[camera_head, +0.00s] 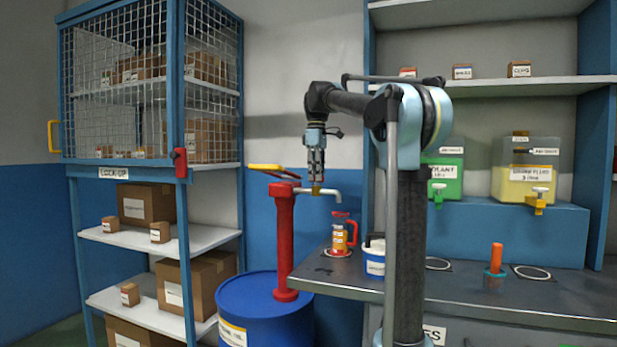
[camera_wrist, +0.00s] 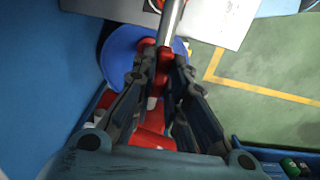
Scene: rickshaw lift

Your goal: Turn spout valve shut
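A red hand pump (camera_head: 285,240) with a yellow-ended lever (camera_head: 266,167) stands on a blue drum (camera_head: 262,308). Its pale metal spout (camera_head: 331,193) points right and bends down at the end. A small brass-coloured spout valve (camera_head: 316,189) shows on the spout, directly under my gripper (camera_head: 316,180). My gripper points down, its fingertips at or just above the valve; contact is unclear. In the wrist view my gripper (camera_wrist: 162,66) has its fingers apart, with grey pipe and red pump parts showing between and beyond them. The valve cannot be made out there.
A clear jug (camera_head: 338,236) with a red handle and orange contents stands on the grey workbench (camera_head: 460,295) below the spout end. A white-and-blue tub (camera_head: 375,258) stands beside it. Shelves with boxes (camera_head: 145,204) are at left. Green and yellow tanks (camera_head: 524,180) stand at right.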

